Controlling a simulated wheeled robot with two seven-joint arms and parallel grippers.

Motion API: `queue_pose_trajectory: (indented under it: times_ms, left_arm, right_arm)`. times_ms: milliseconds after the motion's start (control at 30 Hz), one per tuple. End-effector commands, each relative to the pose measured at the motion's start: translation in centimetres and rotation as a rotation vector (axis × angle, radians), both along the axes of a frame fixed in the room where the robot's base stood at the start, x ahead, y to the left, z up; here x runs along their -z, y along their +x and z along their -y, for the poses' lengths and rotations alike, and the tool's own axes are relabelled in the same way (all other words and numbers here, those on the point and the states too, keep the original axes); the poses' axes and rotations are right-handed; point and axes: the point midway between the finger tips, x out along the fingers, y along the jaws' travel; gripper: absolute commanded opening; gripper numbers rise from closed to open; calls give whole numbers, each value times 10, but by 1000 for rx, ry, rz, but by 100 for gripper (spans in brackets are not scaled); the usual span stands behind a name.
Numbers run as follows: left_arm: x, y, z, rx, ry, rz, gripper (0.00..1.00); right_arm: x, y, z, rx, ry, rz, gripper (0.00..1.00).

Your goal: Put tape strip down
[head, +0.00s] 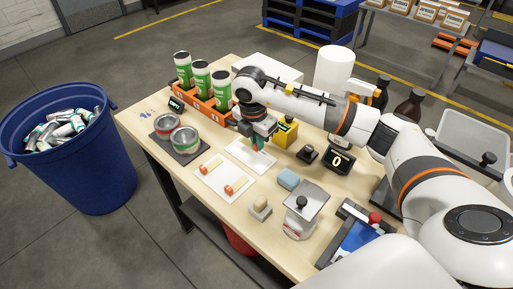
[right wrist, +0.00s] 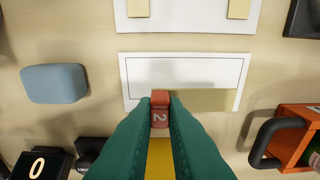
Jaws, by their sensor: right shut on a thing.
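My right gripper (head: 258,148) points down over a white outlined card (head: 246,158) near the table's middle. In the right wrist view its green fingers (right wrist: 160,102) are shut on a small red piece marked 2 (right wrist: 160,110). The piece is above or at the near edge of the outlined card (right wrist: 190,68); I cannot tell if it touches. My left gripper is not in view.
A blue block (head: 288,179) and a yellow box (head: 287,132) stand near the card. An orange rack (head: 205,101) holds green-labelled cans. Two open cans (head: 185,139) sit on a dark mat. A counter showing 0 (head: 337,161) stands right. A blue bin (head: 92,174) is left.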

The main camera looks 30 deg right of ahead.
Motion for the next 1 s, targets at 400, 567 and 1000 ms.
queue_pose_trajectory:
  times_ms: [400,567,1000]
  left_arm:
    - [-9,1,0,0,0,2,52]
    - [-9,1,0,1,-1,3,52]
    - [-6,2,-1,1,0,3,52]
  right_arm:
    - [40,0,-1,-2,0,1,0]
    - [40,0,0,-3,0,1,0]
    - [42,0,0,-3,0,1,33]
